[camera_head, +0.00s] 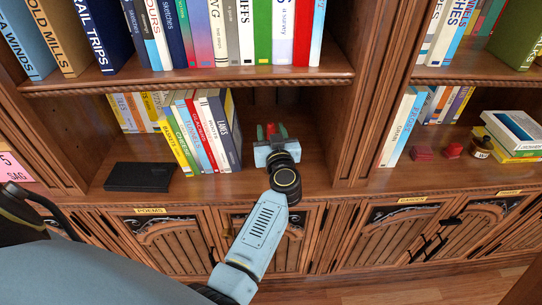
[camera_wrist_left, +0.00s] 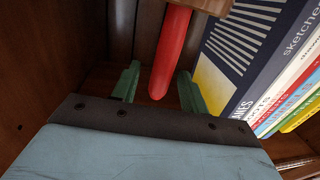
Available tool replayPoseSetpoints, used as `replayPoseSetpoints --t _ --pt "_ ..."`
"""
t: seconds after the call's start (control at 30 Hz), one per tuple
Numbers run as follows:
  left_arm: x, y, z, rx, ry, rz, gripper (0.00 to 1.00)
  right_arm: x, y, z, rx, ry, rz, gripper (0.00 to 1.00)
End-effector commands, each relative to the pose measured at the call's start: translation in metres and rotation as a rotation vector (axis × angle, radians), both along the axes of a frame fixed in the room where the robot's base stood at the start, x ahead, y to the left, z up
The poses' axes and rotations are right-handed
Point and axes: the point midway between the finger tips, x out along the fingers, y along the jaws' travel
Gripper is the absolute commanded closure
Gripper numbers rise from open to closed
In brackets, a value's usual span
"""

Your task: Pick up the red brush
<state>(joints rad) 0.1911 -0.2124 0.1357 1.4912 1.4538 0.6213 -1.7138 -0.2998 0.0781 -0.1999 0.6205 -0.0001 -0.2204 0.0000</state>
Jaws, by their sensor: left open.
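The red brush (camera_head: 270,129) is on the shelf in the middle compartment, right of a row of upright books. In the left wrist view its red handle (camera_wrist_left: 170,55) points down toward my gripper, with a brown wooden part at the top edge. My left gripper (camera_head: 272,132) reaches into the compartment and is open. Its two green fingers (camera_wrist_left: 158,84) stand on either side of the handle's end, with gaps visible on both sides. The brush's far end is cut off in the wrist view and mostly hidden in the head view. My right gripper is not in view.
Upright books (camera_head: 205,135) stand close left of my gripper; the wrist view shows a dark blue and yellow book (camera_wrist_left: 240,50) near one finger. A black box (camera_head: 140,177) lies farther left. A divider (camera_head: 355,110) bounds the right. Another shelf of books is above.

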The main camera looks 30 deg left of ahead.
Motion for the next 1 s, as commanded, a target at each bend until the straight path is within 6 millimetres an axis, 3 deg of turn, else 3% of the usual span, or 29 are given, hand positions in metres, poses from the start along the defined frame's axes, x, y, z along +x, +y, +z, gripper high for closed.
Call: replayPoseSetpoints --t 0.33,0.67,1.0 --pt "0.006 0.005 0.001 -0.001 0.001 -0.001 0.56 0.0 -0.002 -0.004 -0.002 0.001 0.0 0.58" --pt "0.006 0.005 0.001 -0.001 0.0 -0.001 0.99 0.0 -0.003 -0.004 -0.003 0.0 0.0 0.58" --pt "0.006 0.005 0.009 -0.003 -0.003 0.0 1.0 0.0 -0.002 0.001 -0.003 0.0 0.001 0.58"
